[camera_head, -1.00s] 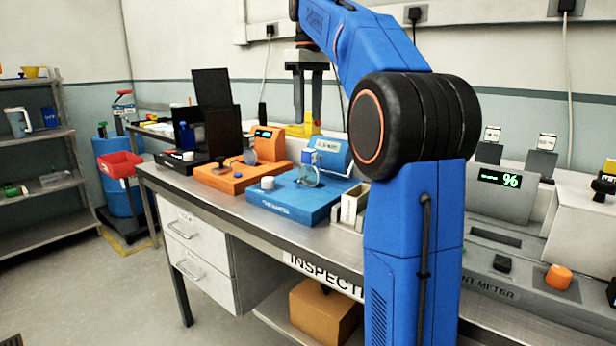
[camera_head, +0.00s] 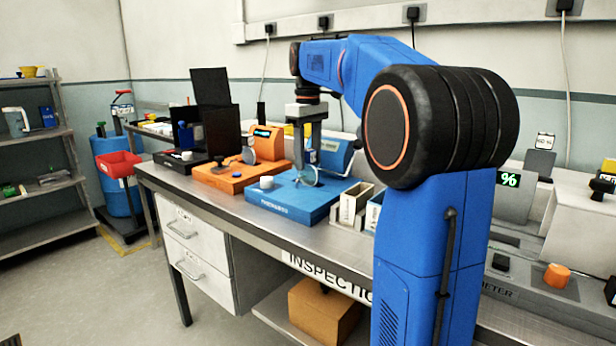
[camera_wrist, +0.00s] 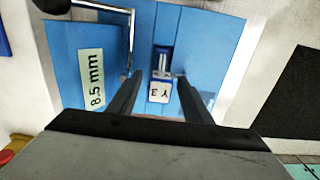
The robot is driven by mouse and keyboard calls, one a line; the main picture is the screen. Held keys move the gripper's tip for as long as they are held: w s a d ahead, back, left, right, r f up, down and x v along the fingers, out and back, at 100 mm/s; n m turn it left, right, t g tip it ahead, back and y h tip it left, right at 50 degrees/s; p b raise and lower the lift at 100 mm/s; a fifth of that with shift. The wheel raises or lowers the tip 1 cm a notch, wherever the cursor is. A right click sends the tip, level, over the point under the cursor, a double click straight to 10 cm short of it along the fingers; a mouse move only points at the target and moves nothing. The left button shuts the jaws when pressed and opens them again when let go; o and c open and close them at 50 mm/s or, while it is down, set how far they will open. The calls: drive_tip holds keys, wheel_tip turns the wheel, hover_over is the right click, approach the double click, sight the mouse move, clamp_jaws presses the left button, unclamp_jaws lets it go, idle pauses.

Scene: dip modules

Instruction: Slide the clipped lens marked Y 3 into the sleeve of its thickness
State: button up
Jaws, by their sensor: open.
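The clipped lens, a round clear disc (camera_head: 306,177) under a blue clip, stands on the blue gauge (camera_head: 285,203). Its white tag (camera_wrist: 160,91), reading Y 3 upside down, shows in the wrist view. My gripper (camera_head: 307,160) is open and lowered over the gauge. In the wrist view its two fingers (camera_wrist: 159,85) stand on either side of the tag, apart from it as far as I can tell. A label on the gauge (camera_wrist: 93,78) reads 8.5 mm. Cream upright holders, possibly the sleeves (camera_head: 352,206), stand right of the gauge; their markings are too small to read.
An orange instrument (camera_head: 235,176) and a black one with dark upright panels (camera_head: 178,160) stand left on the bench. A meter with a green display (camera_head: 508,180) is at the right. A clear strip of bench (camera_head: 325,234) runs along the front.

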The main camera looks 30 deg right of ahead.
sight(308, 170)
drive_tip(key=shift+f, duration=1.2)
clamp_jaws()
